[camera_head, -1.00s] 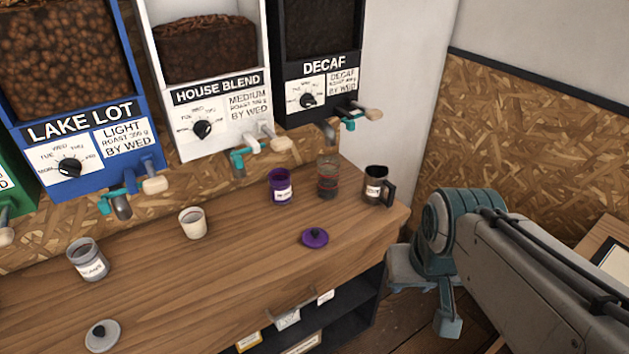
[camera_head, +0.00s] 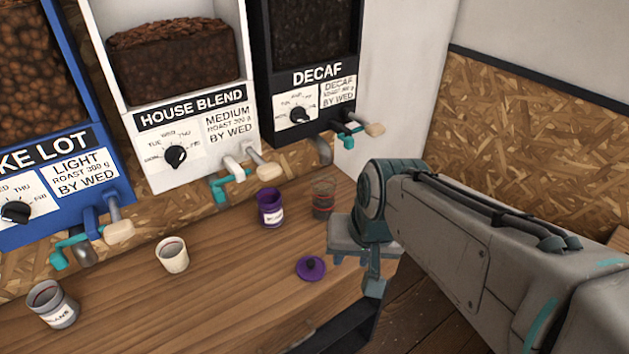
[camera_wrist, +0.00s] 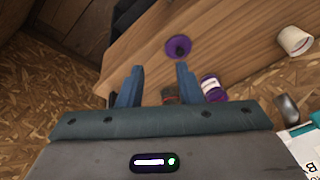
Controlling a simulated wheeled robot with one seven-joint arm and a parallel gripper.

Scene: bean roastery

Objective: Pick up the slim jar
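A tall, narrow clear glass jar (camera_head: 323,198) with a dark reddish lower part stands upright at the back of the wooden counter, below the DECAF bin; it looks like the slim jar. In the wrist view a small dark reddish part of it (camera_wrist: 170,94) shows by the right finger, and the rest is hidden. A purple jar (camera_head: 270,208) with a white label stands left of it; it also shows in the wrist view (camera_wrist: 212,88). My gripper (camera_head: 357,268) is in front and to the right of the glass jar, apart from it. Its fingers (camera_wrist: 157,82) are spread and empty.
A purple lid (camera_head: 311,269) lies on the counter (camera_head: 215,300) near my gripper. A white cup (camera_head: 173,255) and a grey labelled jar (camera_head: 52,305) stand further left. Bin spouts and handles, such as the DECAF handle (camera_head: 372,129), overhang the counter's back.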

